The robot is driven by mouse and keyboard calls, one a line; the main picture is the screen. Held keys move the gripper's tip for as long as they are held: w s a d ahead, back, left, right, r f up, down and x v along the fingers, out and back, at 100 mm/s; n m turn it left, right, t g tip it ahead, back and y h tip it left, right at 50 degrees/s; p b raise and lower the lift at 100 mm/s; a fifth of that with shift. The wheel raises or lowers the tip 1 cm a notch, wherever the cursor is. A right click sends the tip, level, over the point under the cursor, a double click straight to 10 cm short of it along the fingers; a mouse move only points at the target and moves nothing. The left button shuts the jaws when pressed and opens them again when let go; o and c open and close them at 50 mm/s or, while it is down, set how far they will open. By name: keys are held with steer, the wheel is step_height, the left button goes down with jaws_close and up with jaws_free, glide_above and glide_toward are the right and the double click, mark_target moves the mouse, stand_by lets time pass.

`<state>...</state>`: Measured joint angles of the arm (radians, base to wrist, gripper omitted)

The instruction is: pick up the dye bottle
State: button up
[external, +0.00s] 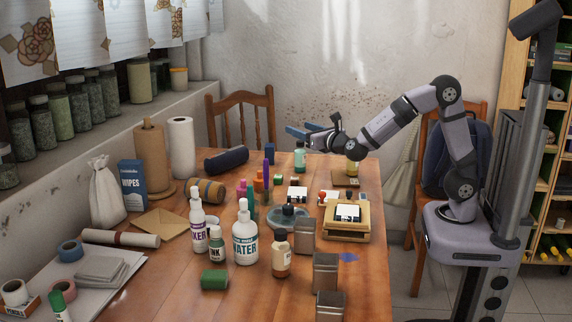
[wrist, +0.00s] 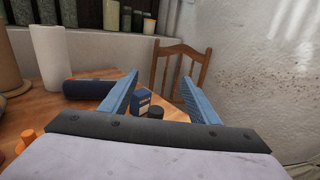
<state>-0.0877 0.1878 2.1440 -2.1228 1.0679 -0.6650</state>
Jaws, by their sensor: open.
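My gripper (external: 303,130) is open and empty above the far end of the table; its blue fingers also show in the wrist view (wrist: 160,84). A small teal bottle with a dark cap (external: 300,158) stands upright just below it, apart from the fingers. In the wrist view a dark round cap (wrist: 155,113) shows low between the fingers; its body is hidden behind my gripper. No label reading "dye" is legible, so I cannot tell for certain which bottle is the dye bottle. A brown bottle with a pale label (external: 281,262) stands nearer the front.
A blue box (external: 271,153) stands left of the teal bottle; a dark blue roll (external: 226,159) lies farther left. Large white bottles (external: 245,240) and metal tins (external: 325,272) crowd the front. A wooden chair (external: 243,115) stands behind the table.

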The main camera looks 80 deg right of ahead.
mark_target(304, 156)
steer(key=shift+f+b, duration=0.65)
steer(key=shift+f, duration=4.1)
steer(key=shift+f+x, duration=0.2)
steer(key=shift+x, duration=1.05)
steer(key=shift+f+x, duration=0.2)
steer(key=shift+x, duration=1.05)
steer(key=c, duration=1.2)
